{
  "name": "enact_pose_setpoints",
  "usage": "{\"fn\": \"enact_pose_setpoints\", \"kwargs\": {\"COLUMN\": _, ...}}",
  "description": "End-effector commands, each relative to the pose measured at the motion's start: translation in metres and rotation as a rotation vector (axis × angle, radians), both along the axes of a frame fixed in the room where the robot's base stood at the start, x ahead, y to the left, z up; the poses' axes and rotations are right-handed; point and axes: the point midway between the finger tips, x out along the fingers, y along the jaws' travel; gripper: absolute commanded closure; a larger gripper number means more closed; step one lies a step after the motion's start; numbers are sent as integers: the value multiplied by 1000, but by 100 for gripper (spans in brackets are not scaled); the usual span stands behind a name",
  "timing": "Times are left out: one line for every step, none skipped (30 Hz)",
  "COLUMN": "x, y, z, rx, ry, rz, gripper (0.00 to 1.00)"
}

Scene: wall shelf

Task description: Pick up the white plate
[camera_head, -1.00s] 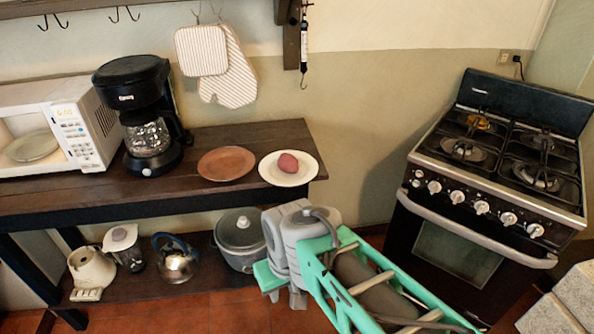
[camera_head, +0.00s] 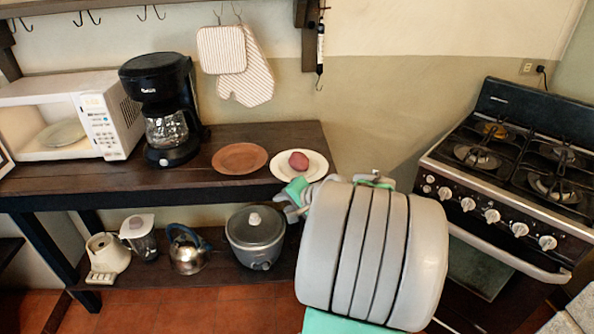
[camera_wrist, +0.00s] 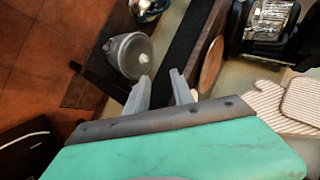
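The white plate (camera_head: 316,164) lies near the right end of the dark wooden table (camera_head: 120,180). A reddish round item (camera_head: 299,160) sits on it. My gripper (camera_head: 289,210) is in front of the table edge, just below the plate in the head view, and does not appear to touch it. In the wrist view its two fingers (camera_wrist: 161,90) are apart with nothing between them. Another pale plate (camera_head: 62,132) is inside the open microwave.
A brown plate (camera_head: 240,158) lies left of the white plate. A coffee maker (camera_head: 165,110) and microwave (camera_head: 110,115) stand further left. A slow cooker (camera_head: 255,237), kettle (camera_head: 188,250) and blender parts are on the lower shelf. A stove (camera_head: 510,180) stands right.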

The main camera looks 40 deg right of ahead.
Motion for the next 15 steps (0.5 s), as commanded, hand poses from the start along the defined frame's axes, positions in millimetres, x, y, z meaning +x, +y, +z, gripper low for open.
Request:
{"fn": "enact_pose_setpoints", "kwargs": {"x": -9, "y": -40, "z": 2, "rx": 68, "ry": -71, "rz": -117, "gripper": 71}}
{"fn": "enact_pose_setpoints", "kwargs": {"x": -13, "y": -59, "z": 6, "rx": 106, "ry": -118, "rz": -173, "gripper": 71}}
{"fn": "enact_pose_setpoints", "kwargs": {"x": -20, "y": -80, "z": 12, "rx": 147, "ry": -171, "rz": -236, "gripper": 71}}
{"fn": "enact_pose_setpoints", "kwargs": {"x": -24, "y": -93, "z": 16, "rx": 173, "ry": -205, "rz": -274, "gripper": 71}}
{"fn": "enact_pose_setpoints", "kwargs": {"x": -28, "y": -103, "z": 19, "rx": 194, "ry": -234, "rz": -305, "gripper": 71}}
{"fn": "enact_pose_setpoints", "kwargs": {"x": -32, "y": -113, "z": 22, "rx": 213, "ry": -261, "rz": -333, "gripper": 71}}
{"fn": "enact_pose_setpoints", "kwargs": {"x": -33, "y": -118, "z": 24, "rx": 224, "ry": -276, "rz": -347, "gripper": 71}}
{"fn": "enact_pose_setpoints", "kwargs": {"x": -32, "y": -121, "z": 24, "rx": 230, "ry": -285, "rz": -354, "gripper": 71}}
{"fn": "enact_pose_setpoints", "kwargs": {"x": -29, "y": -123, "z": 23, "rx": 235, "ry": -291, "rz": -359, "gripper": 71}}
{"fn": "enact_pose_setpoints", "kwargs": {"x": -25, "y": -124, "z": 21, "rx": 237, "ry": -291, "rz": -359, "gripper": 71}}
{"fn": "enact_pose_setpoints", "kwargs": {"x": -21, "y": -124, "z": 20, "rx": 236, "ry": -291, "rz": -358, "gripper": 71}}
{"fn": "enact_pose_setpoints", "kwargs": {"x": -16, "y": -124, "z": 17, "rx": 235, "ry": -289, "rz": -356, "gripper": 71}}
{"fn": "enact_pose_setpoints", "kwargs": {"x": -12, "y": -125, "z": 15, "rx": 235, "ry": -289, "rz": -357, "gripper": 71}}
{"fn": "enact_pose_setpoints", "kwargs": {"x": -8, "y": -126, "z": 13, "rx": 235, "ry": -289, "rz": -356, "gripper": 71}}
{"fn": "enact_pose_setpoints", "kwargs": {"x": -3, "y": -127, "z": 11, "rx": 233, "ry": -289, "rz": -355, "gripper": 71}}
